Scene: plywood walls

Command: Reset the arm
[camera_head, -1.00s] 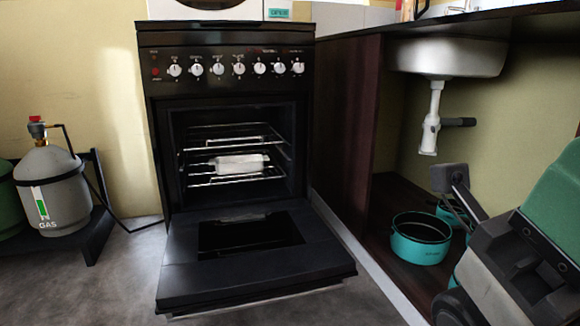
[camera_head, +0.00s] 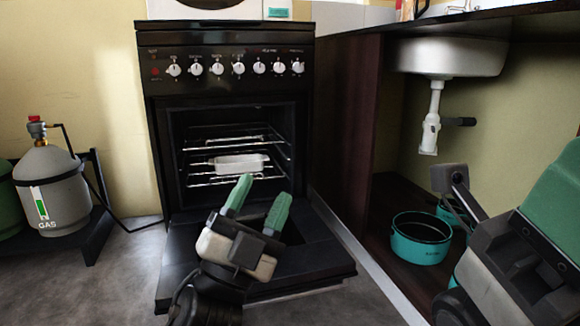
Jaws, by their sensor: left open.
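My left gripper (camera_head: 258,194) has green fingers spread apart. It is open and empty, above the lowered oven door (camera_head: 180,276) and in front of the oven opening. Part of my right arm shows large at the lower right; the tips of a right gripper cannot be made out there. A white dish (camera_head: 240,163) sits on a wire rack (camera_head: 196,178) inside the black oven (camera_head: 225,95), beyond the left gripper and apart from it.
A teal pot (camera_head: 421,240) stands in the open cabinet under the sink (camera_head: 447,58), close to my right arm. A dark cabinet side (camera_head: 345,120) borders the oven. Grey floor at the left front is clear.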

